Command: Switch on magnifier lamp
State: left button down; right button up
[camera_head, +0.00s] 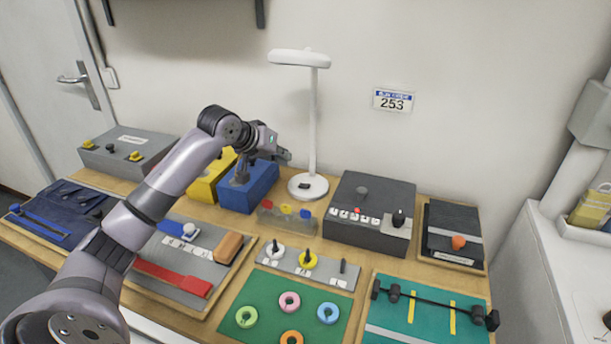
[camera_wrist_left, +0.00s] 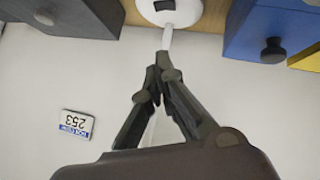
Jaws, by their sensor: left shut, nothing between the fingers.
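The white magnifier lamp (camera_head: 313,120) stands upright at the back of the table, with its flat head at the top of a thin post. Its round base (camera_head: 308,196) carries a small dark switch (camera_head: 304,186). In the left wrist view, upside down, the base (camera_wrist_left: 185,16) and dark switch (camera_wrist_left: 164,5) show at the top edge. My left gripper (camera_head: 288,155) is left of the post, above the base and apart from the switch. In the wrist view its fingers (camera_wrist_left: 160,72) are shut and empty, overlapping the post in the picture. My right gripper is out of view.
A blue bin (camera_head: 262,190) and a yellow bin (camera_head: 203,187) stand left of the lamp base. A dark control box (camera_head: 345,234) stands to its right. Small coloured pieces on a grey block (camera_head: 290,222) are in front. A wall sign (camera_head: 393,100) hangs behind.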

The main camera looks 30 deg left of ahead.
pick_arm(q)
jog(key=p, duration=0.1)
send_over(306, 187)
jog(key=a, duration=0.2)
jog(key=f, duration=0.5)
jog(key=shift+s+d+f, duration=0.2)
jog(key=shift+f, duration=0.15)
jog(key=f, duration=0.2)
jog(key=shift+w+d+f, duration=0.1)
jog(key=shift+d+f, duration=0.2)
jog(key=shift+d, duration=0.1)
jog(key=shift+d+f+p, duration=0.25)
jog(key=shift+f+p, duration=0.1)
jog(key=shift+f, duration=0.3)
jog(key=shift+w+d+y+p, duration=0.1)
jog(key=shift+d+y+p, duration=0.2)
jog(key=shift+p, duration=0.9)
jog(key=shift+f+b, duration=0.3)
jog(key=shift+b, duration=0.1)
jog(key=shift+a, duration=0.15)
